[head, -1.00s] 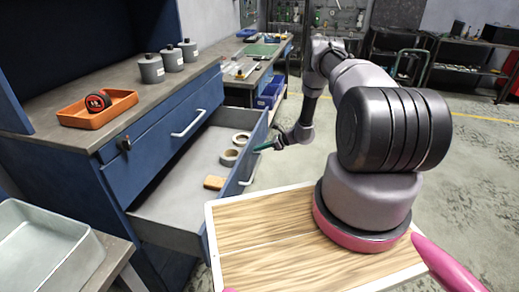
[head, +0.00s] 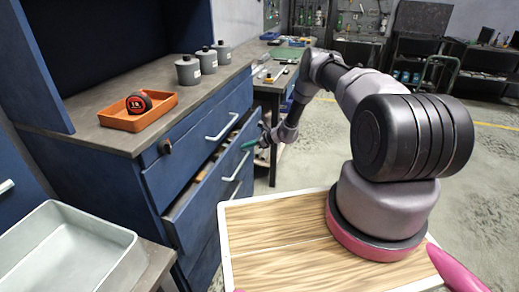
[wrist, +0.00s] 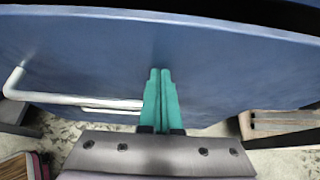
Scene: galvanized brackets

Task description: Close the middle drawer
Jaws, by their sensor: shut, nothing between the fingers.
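The middle drawer (head: 205,208) of the blue cabinet is open only a little, with a narrow gap showing behind its front in the head view. Its front panel (wrist: 230,60) fills much of the wrist view, with its pale bar handle (wrist: 75,100) to the left of my fingers. My gripper (head: 249,145) is at the outer face of this front, near its far end. Its green fingers (wrist: 160,98) are shut together with nothing between them, tips at the panel. I cannot tell for sure whether they press on it.
The top drawer (head: 185,150) above is shut. On the worktop are an orange tray (head: 152,122) with a tape measure (head: 138,102) and several grey canisters (head: 188,71). A pale grey bin (head: 65,250) is at the lower left. Open floor lies to the right.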

